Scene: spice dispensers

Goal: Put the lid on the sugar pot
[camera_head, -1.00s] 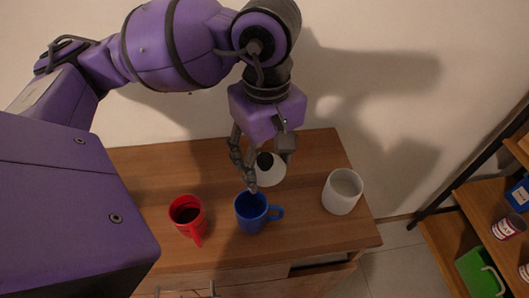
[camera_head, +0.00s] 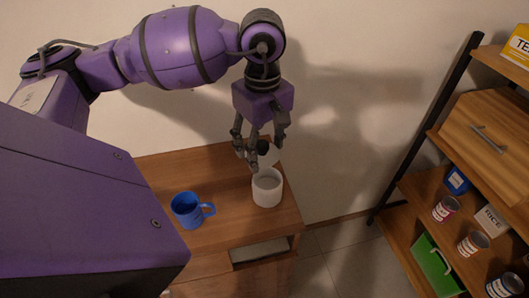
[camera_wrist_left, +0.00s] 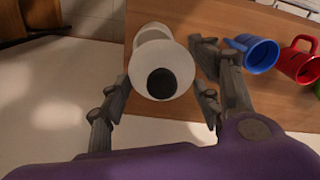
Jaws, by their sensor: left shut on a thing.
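The white sugar pot (camera_head: 267,190) stands upright and open-topped near the right end of the wooden cabinet. My left gripper (camera_head: 258,150) is shut on the white lid (camera_head: 270,157), which has a round black knob. In the head view the lid shows just behind the pot's rim, tilted and partly hidden by the fingers. In the left wrist view the lid (camera_wrist_left: 163,62) is between the fingers, and the pot (camera_wrist_left: 152,32) shows partly behind it. The lid is off the pot; the exact gap is hard to tell. My right gripper is not in view.
A blue mug (camera_head: 187,210) stands left of the pot on the cabinet top (camera_head: 228,230). A red mug (camera_wrist_left: 300,62) shows in the left wrist view. A shelf unit with cans and boxes stands at the right, beyond a floor gap. The wall is close behind.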

